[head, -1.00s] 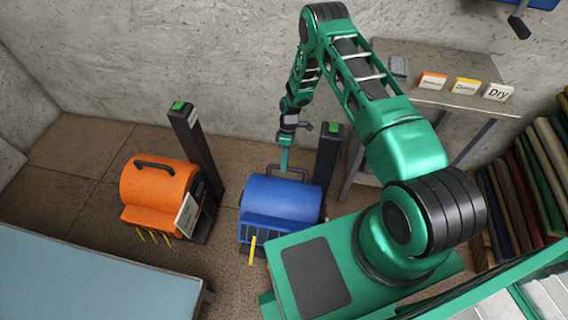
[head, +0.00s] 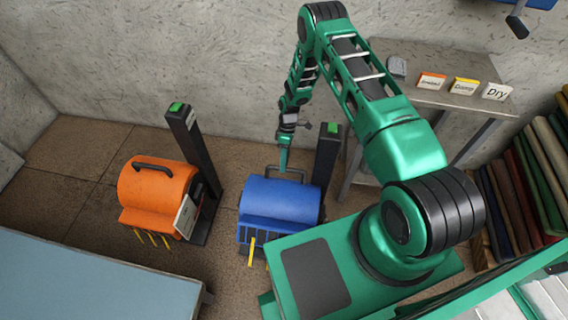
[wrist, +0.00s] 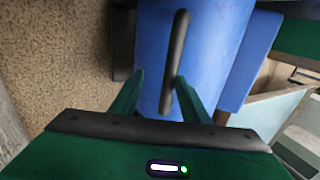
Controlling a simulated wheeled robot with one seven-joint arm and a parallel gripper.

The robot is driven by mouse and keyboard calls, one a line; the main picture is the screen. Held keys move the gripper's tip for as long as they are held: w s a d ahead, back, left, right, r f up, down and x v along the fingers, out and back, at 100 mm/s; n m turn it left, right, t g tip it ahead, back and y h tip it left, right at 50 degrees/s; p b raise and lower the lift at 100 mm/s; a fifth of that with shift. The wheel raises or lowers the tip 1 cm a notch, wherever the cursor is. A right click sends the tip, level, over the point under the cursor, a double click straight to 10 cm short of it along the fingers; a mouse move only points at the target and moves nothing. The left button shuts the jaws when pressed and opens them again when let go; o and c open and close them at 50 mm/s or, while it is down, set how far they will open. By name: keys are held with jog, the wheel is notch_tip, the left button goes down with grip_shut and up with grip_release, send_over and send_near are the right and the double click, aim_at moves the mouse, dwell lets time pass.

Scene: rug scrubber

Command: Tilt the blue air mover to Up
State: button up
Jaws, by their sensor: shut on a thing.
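The blue air mover (head: 283,198) stands on the floor left of my base, its slatted outlet and yellow strips facing the front. It also fills the middle of the wrist view (wrist: 215,45). Its dark handle (wrist: 177,55) rises at the back. My gripper (head: 283,168) reaches down to this handle from above. In the wrist view, the green fingers (wrist: 160,88) stand on both sides of the handle and are shut on it. My base hides the lower right of the mover.
A dark post with a green top (head: 328,150) stands behind the blue mover. An orange air mover (head: 158,190) with a similar post (head: 190,140) is to the left. A pale blue surface (head: 90,285) lies front left. A table (head: 430,98) with signs, including "Dry" (head: 497,92), is behind right.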

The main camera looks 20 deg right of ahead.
jog(key=v, duration=1)
jog(key=shift+w+d+r, duration=0.1)
jog(key=shift+w, duration=0.05)
